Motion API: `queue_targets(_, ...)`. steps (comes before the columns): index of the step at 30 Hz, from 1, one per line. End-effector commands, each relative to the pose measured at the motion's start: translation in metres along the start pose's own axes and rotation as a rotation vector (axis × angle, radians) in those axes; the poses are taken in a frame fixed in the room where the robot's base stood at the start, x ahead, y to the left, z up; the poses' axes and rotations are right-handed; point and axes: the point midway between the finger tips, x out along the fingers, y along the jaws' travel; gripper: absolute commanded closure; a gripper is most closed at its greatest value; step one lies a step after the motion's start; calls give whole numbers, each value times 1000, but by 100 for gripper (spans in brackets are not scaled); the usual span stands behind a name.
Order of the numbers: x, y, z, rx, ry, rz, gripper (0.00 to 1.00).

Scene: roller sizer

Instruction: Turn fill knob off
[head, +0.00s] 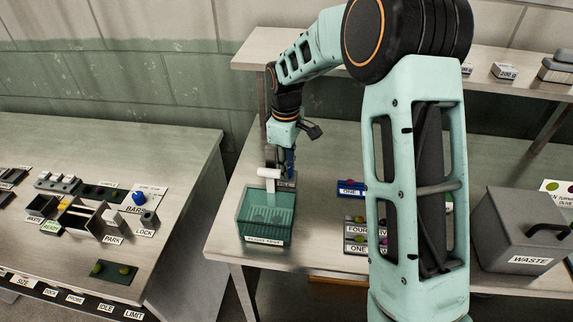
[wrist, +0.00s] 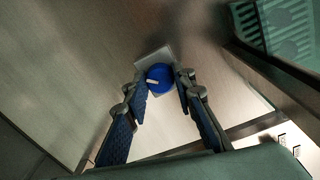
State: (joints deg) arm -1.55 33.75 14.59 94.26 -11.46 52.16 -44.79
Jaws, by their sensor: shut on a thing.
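A round blue knob (wrist: 159,78) with a white pointer mark sits on a light grey plate (wrist: 150,60) in the wrist view. My gripper (wrist: 162,84) has its two dark fingertips on either side of the knob, closed on it. The pointer mark lies nearly level across the knob's face. In the head view my gripper (head: 281,165) reaches down at the back of the teal bin, and it and the arm hide the knob there. I cannot read the label beside it.
The teal bin (head: 242,222) with a white handle (head: 268,173) stands close in front of my gripper. A grey waste box (head: 500,235) is at the right. The left bench (head: 180,150) holds another blue knob (head: 138,197). A shelf (head: 262,48) runs behind.

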Motion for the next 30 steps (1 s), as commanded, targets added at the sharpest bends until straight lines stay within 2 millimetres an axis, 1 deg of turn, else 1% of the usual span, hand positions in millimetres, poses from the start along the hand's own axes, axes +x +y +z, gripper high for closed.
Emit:
queue_targets(9, -2, 1, 1, -297, 8, -1, 100)
queue_targets(18, -2, 2, 0, -537, 16, 0, 100)
queue_targets(24, -1, 2, 0, -644, 18, 0, 100)
queue_targets(30, 0, 2, 0, -702, 20, 0, 100)
